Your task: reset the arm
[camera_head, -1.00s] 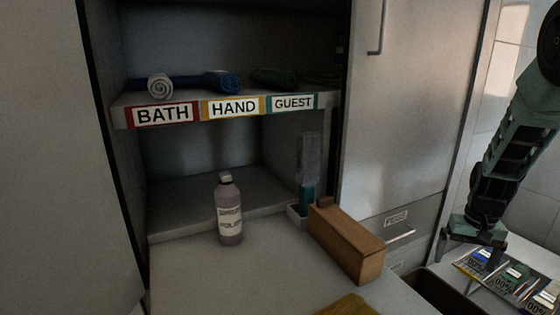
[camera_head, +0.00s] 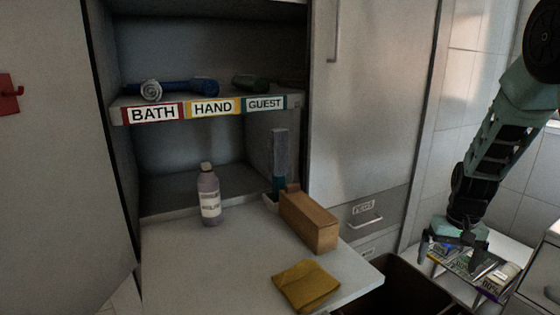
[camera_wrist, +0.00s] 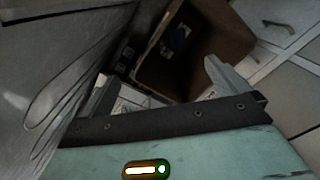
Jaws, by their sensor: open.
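My gripper (camera_head: 452,254) hangs at the right of the head view, at the lower end of my greenish arm, fingers downward. It appears over or in front of a small white surface bearing several packets (camera_head: 470,265); I cannot tell the gap. In the wrist view my gripper's two grey fingers (camera_wrist: 160,88) stand wide apart with nothing between them. Behind them a brown open bin (camera_wrist: 185,55) shows.
A white counter (camera_head: 180,270) holds a labelled bottle (camera_head: 209,195), a wooden box (camera_head: 309,220) and a folded yellow cloth (camera_head: 306,286). The brown bin (camera_head: 400,285) stands right of it. Rolled towels (camera_head: 190,87) lie on the labelled shelf above. A drawer handle (camera_head: 367,222) juts out behind.

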